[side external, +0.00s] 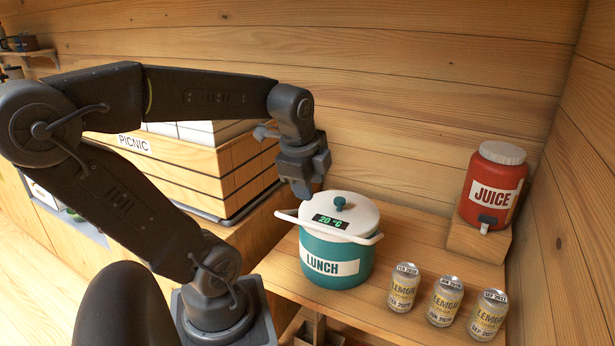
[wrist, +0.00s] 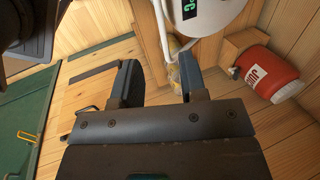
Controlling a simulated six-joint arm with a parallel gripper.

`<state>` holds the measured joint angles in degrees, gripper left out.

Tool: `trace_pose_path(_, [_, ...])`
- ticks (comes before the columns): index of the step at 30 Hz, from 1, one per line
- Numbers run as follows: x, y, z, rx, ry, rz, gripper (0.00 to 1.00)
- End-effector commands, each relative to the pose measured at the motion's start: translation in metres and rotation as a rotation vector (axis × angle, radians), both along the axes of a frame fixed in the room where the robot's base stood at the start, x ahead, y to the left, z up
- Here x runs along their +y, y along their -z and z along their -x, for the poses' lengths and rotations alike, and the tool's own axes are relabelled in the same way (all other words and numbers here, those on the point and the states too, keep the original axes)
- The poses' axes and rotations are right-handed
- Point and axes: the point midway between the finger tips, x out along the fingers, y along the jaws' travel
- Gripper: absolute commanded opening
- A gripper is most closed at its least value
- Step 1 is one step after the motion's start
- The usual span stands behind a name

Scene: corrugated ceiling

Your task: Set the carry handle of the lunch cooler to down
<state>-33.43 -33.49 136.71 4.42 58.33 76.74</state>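The lunch cooler (side external: 335,262) is a teal round pot with a white lid, a blue-green knob and a display reading 20 °C. It stands upright on the wooden counter. Its white carry handle (side external: 290,217) runs around the front side, about level with the lid rim. In the wrist view the lid (wrist: 212,14) is cut off at the top edge, with the handle (wrist: 160,28) as a thin white curve beside it. My gripper (side external: 303,190) points down beside the back left of the lid. Its fingers (wrist: 158,82) are apart, with nothing held between them; contact with the cooler is not visible.
Three lemon cans (side external: 445,301) stand to the right of the cooler. A red juice dispenser (side external: 492,187) sits on a wooden block by the right wall. A picnic crate (side external: 215,165) stands behind my arm on the left. Bare counter (side external: 425,235) lies between cooler and dispenser.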

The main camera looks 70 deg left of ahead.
Motion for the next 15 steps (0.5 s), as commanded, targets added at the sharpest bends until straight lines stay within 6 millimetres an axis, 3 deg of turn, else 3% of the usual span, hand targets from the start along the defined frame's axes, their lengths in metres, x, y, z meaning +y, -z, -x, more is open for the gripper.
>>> trace_pose_path(4, [-0.0028,-0.0114,0.0027,-0.001,0.000,-0.001,0.39])
trace_pose_path(13, [-0.0037,-0.0137,0.0037,0.001,0.000,0.001,0.39])
trace_pose_path(15, [-0.0035,-0.0136,0.0035,0.001,-0.002,0.002,0.34])
